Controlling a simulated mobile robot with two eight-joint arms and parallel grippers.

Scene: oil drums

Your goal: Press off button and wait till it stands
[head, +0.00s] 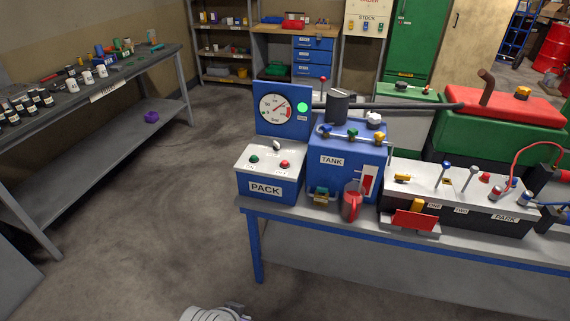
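A blue PACK box (268,188) with a pale sloped top stands at the left end of the workbench. A green button (254,158) is on the left of its top and a red button (285,164) on the right. A small lever (276,145) stands between and behind them. The button labels are too small to read, so I cannot tell which is off. A round dial (279,107) on a blue panel rises behind the box; its needle points up and right. A green lamp (302,108) beside it looks lit.
A blue TANK unit (330,178) stands right of the PACK box, with a red jug (351,203) in front. A PARK battery (465,204) with levers and cables is further right. A shelf table (105,98) with small pots is left. The floor between is clear.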

